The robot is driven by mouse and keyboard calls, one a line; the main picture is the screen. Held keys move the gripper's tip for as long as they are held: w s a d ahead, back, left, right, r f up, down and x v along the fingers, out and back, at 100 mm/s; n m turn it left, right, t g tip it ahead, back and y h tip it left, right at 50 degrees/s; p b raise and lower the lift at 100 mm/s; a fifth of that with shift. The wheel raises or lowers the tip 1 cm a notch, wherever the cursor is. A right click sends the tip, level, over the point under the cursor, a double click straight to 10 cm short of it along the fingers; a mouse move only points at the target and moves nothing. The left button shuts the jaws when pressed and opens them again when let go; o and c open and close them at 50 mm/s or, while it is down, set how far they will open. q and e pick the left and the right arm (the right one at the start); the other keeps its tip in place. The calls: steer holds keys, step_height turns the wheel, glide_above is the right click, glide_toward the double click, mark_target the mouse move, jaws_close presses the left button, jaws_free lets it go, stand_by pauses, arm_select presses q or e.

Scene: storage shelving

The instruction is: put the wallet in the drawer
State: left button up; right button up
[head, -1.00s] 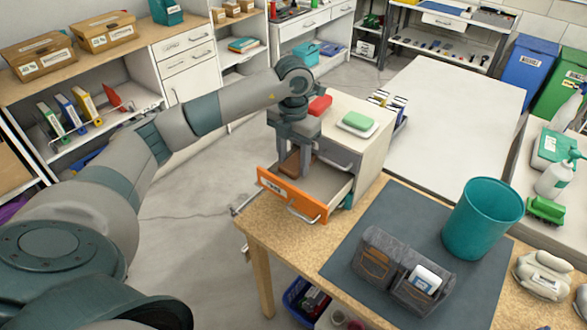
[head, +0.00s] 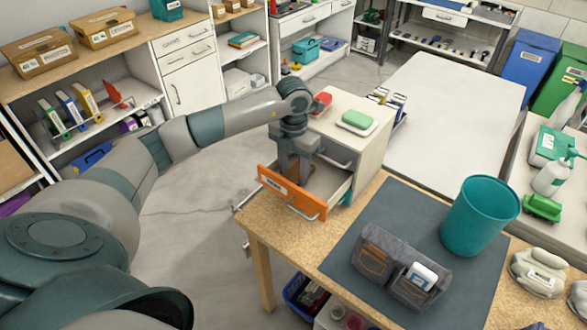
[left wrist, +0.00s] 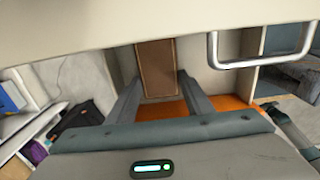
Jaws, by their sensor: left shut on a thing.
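The drawer (head: 288,191) with the orange front is pulled open from a small cream cabinet (head: 367,136) on the wooden table. My left gripper (head: 294,174) points down into the drawer, just behind its orange front. In the left wrist view, the brown wallet (left wrist: 157,68) is between the two fingers of my left gripper (left wrist: 159,80), which are shut on it. The drawer's orange front (left wrist: 240,111) shows below it there. In the head view the front and fingers hide most of the wallet. My right gripper is not in view.
A red item (head: 322,102) and a green sponge on a white dish (head: 358,120) are on the cabinet top. A grey organizer (head: 400,268) and a teal bin (head: 480,215) stand on the dark mat (head: 347,232). A grey handle (left wrist: 258,50) is close in the wrist view.

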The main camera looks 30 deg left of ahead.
mark_target(294, 175)
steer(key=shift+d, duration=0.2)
arm_select(q)
steer(key=shift+f, duration=0.2)
steer(key=o, duration=1)
steer(key=shift+r, duration=0.1)
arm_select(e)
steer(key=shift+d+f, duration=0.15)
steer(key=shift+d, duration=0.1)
arm_select(q)
steer(key=shift+o, duration=0.2)
steer(key=shift+r, duration=0.2)
steer(key=shift+r, duration=0.3)
step_height(294, 175, up, 11)
steer(key=b, duration=0.4)
steer(key=shift+r, duration=0.15)
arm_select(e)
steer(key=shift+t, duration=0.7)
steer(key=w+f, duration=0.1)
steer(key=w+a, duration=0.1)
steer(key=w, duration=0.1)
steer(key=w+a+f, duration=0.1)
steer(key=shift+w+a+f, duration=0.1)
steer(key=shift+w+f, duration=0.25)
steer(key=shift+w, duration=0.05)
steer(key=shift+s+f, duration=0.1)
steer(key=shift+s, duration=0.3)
